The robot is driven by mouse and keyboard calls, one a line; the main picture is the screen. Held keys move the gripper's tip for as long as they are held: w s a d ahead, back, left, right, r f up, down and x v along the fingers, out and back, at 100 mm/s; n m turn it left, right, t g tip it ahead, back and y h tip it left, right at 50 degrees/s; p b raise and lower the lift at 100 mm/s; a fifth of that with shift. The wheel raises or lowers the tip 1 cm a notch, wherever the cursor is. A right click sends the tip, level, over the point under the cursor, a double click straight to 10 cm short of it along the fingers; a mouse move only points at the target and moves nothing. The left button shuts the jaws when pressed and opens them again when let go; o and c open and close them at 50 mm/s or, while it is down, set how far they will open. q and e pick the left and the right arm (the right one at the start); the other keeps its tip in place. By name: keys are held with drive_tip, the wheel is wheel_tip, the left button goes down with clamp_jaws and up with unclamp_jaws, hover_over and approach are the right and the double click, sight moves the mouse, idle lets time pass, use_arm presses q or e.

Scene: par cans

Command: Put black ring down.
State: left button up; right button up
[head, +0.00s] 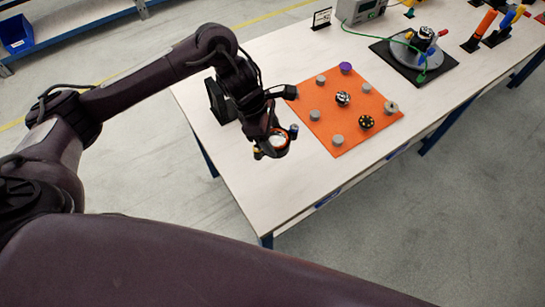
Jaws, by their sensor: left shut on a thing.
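My left gripper (278,142) is over the near left part of the white table, to the left of the orange mat (318,92). It is shut on a small round dark thing with a pale middle, which looks like the black ring (279,150). The fingers hide much of it, and its height above the table is hard to tell. The orange mat carries several grey pegs (338,140), a purple-topped one (346,68), a black-and-white round part (343,98), a black part with yellow dots (366,122) and a pale ring-like part (391,107). My right gripper is out of view.
A black square mat with a grey round base (420,55) stands at the back right. A meter box (361,10) and a small sign (321,18) are at the far edge. Orange and blue handled tools (484,28) stand farther right. The table front left of the mat is bare.

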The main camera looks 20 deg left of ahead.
use_arm(q)
wheel_tip(320, 180, down, 10)
drive_tip(key=shift+f+p, duration=0.1)
drive_tip(key=shift+p, duration=0.7)
drive_tip(key=shift+f, duration=0.15)
drive_tip(key=o, duration=1.1)
drive_tip(key=b+v, duration=0.2)
drive_tip(key=v, duration=1)
